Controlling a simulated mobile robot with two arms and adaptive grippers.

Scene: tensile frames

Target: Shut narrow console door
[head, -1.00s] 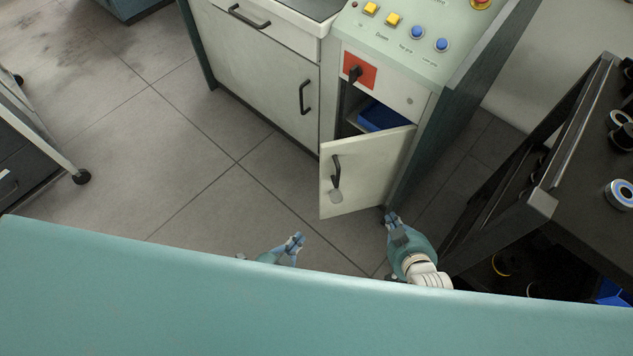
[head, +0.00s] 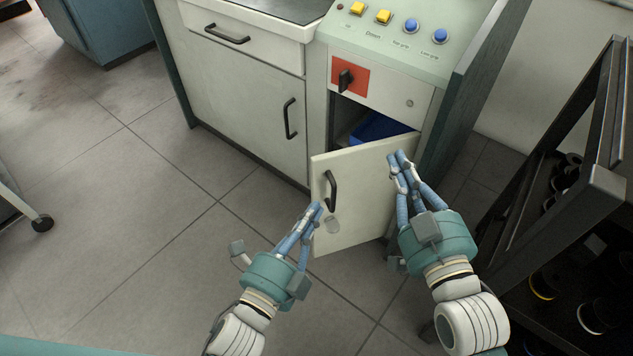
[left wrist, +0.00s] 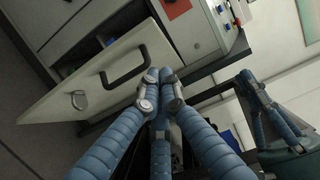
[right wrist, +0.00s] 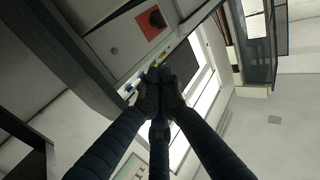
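The narrow console door (head: 355,205) is a pale panel standing ajar, swung out from the console on its right side. It also shows in the left wrist view (left wrist: 115,75). Its dark handle (head: 330,190) is near the free left edge, with a small round tag below it. My left gripper (head: 315,210) has its blue fingers together, by the lower left of the door near the handle; I cannot tell if it touches. My right gripper (head: 398,160) has its fingers together at the door's upper right; contact cannot be told. Neither holds anything visible.
The console (head: 400,65) has yellow and blue buttons above a red panel with a black switch (head: 346,80). A blue bin (head: 378,128) sits inside the opening. A wider closed cabinet (head: 245,85) is to the left. A dark shelf rack (head: 570,190) stands at right.

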